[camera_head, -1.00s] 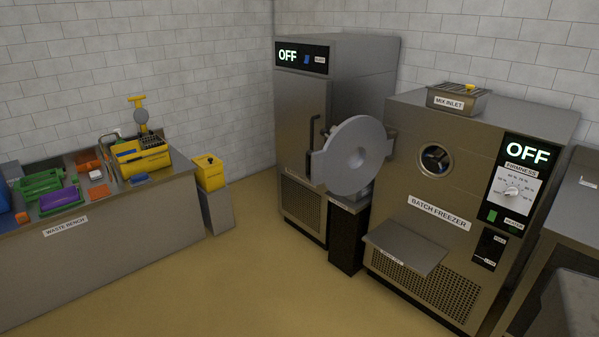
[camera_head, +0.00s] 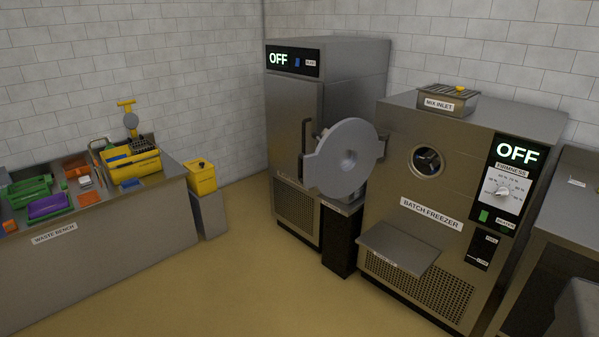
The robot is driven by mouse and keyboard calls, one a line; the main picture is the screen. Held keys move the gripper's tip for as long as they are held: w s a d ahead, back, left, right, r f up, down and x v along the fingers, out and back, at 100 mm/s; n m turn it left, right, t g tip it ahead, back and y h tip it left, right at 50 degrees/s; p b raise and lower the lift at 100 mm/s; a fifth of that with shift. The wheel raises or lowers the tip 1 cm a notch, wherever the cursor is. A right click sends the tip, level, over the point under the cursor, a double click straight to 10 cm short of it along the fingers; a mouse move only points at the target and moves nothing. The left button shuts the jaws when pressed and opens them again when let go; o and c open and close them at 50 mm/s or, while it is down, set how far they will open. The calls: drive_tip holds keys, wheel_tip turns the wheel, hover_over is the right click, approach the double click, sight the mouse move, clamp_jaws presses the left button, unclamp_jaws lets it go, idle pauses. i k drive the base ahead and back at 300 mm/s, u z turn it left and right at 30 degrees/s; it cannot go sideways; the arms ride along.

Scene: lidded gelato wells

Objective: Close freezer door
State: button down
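The batch freezer (camera_head: 405,235) is a steel cabinet at the right of the middle, with "BATCH FREEZER" on its front and a lit "OFF" panel (camera_head: 517,153). Its round opening (camera_head: 428,160) is uncovered and dark inside, with metal parts showing. A thick grey round door (camera_head: 335,177) stands swung open to the left of that opening, clear of the front face. It hides part of the tall cabinet behind it. My gripper is not in view.
A tall steel cabinet (camera_head: 294,110), also marked "OFF", stands behind the round door. A shelf (camera_head: 400,246) juts out below the opening. A waste bench (camera_head: 95,255) with tools and a yellow bin (camera_head: 200,178) stand left. The floor (camera_head: 235,285) in front is clear.

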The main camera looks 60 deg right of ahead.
sight(346, 155)
drive_tip(key=i, duration=0.9)
drive_tip(key=u, duration=0.05)
